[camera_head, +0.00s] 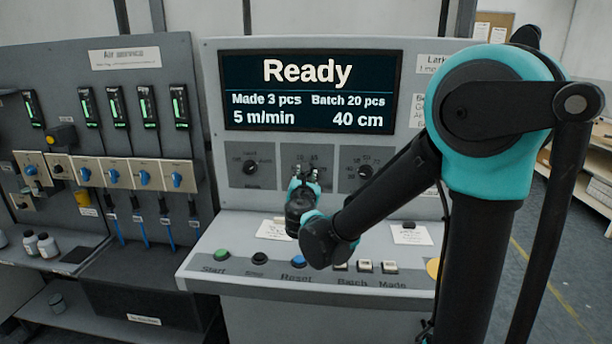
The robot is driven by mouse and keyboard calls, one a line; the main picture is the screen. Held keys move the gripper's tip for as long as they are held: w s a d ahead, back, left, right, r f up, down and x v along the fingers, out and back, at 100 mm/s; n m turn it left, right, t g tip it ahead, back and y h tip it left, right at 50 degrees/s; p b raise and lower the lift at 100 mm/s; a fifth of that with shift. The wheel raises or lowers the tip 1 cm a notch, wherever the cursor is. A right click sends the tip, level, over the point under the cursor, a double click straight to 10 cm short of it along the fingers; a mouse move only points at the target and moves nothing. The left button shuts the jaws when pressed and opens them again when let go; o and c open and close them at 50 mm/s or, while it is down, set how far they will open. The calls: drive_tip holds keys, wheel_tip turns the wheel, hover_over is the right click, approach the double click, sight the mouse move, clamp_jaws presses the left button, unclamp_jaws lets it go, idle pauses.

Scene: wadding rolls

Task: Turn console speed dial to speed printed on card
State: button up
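The grey console (222,187) carries a row of three dial panels under its screen. The left dial (250,167) and the right dial (366,172) are in plain sight. My gripper (305,174) is in front of the middle dial panel (326,157), fingers towards the panel, and covers most of its dial. Whether the fingers touch or grip the dial cannot be told. The screen (312,88) reads "Ready", "Made 3 pcs", "Batch 20 pcs", "5 m/min" and "40 cm". A white card (274,230) and another (411,234) lie on the console ledge; their print is too small to read.
Green Start (222,255), black (260,258) and blue Reset (299,261) buttons line the front ledge. Pale Batch and Made switches (365,266) sit to their right, below my arm. The air-service panel (122,60) with valves stands at left. Shelving (592,180) stands at far right.

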drive_tip(key=shift+n, duration=0.6)
drive_tip(key=o, duration=1.2)
drive_tip(key=shift+c, duration=0.2)
drive_tip(key=s, duration=1.2)
drive_tip(key=shift+d, duration=0.2)
